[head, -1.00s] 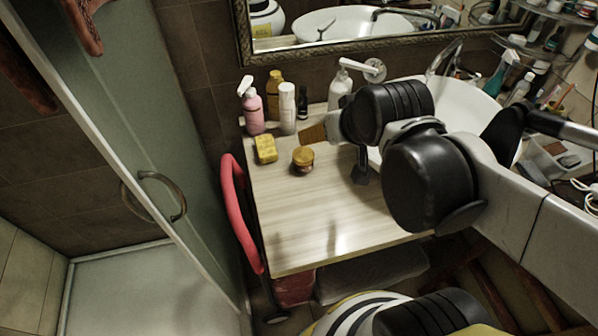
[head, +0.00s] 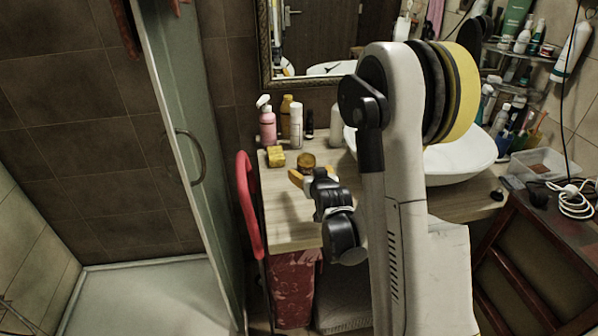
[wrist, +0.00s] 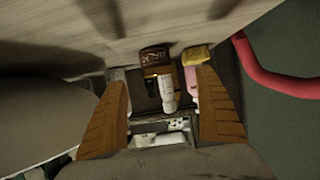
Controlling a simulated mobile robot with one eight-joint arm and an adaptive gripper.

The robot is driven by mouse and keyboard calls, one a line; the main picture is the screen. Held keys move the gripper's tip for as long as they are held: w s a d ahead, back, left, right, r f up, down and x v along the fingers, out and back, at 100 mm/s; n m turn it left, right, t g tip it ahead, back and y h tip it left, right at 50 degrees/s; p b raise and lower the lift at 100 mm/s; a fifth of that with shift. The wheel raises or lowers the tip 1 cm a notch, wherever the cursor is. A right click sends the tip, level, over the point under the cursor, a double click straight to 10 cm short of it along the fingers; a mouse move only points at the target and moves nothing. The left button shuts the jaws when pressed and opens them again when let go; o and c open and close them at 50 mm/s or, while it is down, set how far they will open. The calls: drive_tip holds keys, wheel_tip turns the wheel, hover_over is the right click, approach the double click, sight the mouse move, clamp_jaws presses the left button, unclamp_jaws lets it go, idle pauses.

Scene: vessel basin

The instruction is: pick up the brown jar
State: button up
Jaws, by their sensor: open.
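The brown jar (head: 307,160) is small and squat and stands on the wooden counter (head: 290,232), right of a yellow sponge. In the wrist view the jar (wrist: 154,57) shows at the top centre, with a dark brown lid, a little beyond the fingertips. My gripper (head: 300,177) has orange-brown fingers and is just in front of the jar in the head view. In the wrist view my gripper (wrist: 164,80) is open, its fingers wide apart, with nothing held. I cannot tell the exact gap between fingertips and jar.
The yellow sponge (head: 276,155) sits close left of the jar. A pink pump bottle (head: 267,125), a white bottle (head: 296,128) and an amber bottle (head: 286,108) stand behind. A red curved rail (head: 247,205) runs along the counter's left edge. The white basin (head: 460,160) is right.

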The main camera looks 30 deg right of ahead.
sight(308, 166)
drive_tip(key=b+x, duration=0.1)
drive_tip(key=x, duration=0.2)
drive_tip(key=b+x, duration=0.1)
drive_tip(key=x, duration=0.3)
drive_tip(key=b+x, duration=0.1)
drive_tip(key=x, duration=0.2)
drive_tip(key=shift+d+b, duration=0.35)
drive_tip(key=shift+d, duration=0.05)
drive_tip(key=c, duration=1.4)
